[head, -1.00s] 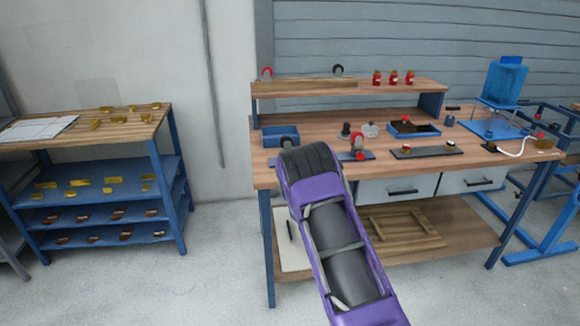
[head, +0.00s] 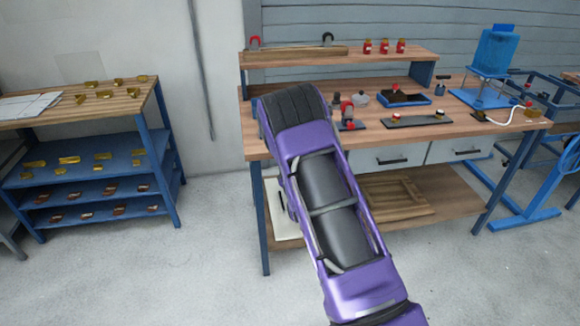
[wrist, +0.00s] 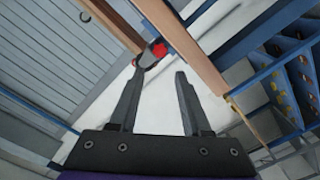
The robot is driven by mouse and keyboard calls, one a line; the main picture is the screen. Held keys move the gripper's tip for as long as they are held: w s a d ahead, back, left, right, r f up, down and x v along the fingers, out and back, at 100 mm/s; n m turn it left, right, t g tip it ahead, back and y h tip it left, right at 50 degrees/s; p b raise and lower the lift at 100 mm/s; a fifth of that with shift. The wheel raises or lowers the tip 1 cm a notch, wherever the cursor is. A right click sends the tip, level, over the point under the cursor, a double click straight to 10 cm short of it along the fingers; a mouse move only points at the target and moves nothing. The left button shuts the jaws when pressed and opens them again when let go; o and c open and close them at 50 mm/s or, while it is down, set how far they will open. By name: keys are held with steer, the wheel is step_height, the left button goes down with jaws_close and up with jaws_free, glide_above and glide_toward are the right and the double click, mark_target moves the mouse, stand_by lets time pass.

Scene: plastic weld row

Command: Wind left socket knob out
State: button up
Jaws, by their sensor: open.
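My gripper (wrist: 159,72) is open in the wrist view, with nothing between its two dark fingers. A red and grey part (wrist: 153,54) shows just beyond the left fingertip; I cannot tell whether they touch. In the head view my purple arm hides the gripper and the bench's left end. A red-topped part (head: 347,112) stands on a dark plate just right of my arm. Another dark plate (head: 418,121) to its right carries two small knobs, the left one (head: 396,118) and the right one (head: 437,113). I cannot tell which is the left socket knob.
A raised shelf (head: 300,60) spans the back of the bench (head: 460,130), with a red hooked part (head: 254,42), a dark one (head: 328,38) and red jars (head: 384,46). A blue tray (head: 404,97) and a blue stand (head: 490,75) are farther right.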

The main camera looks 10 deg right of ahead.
steer(key=s, duration=0.6)
steer(key=shift+s, duration=0.15)
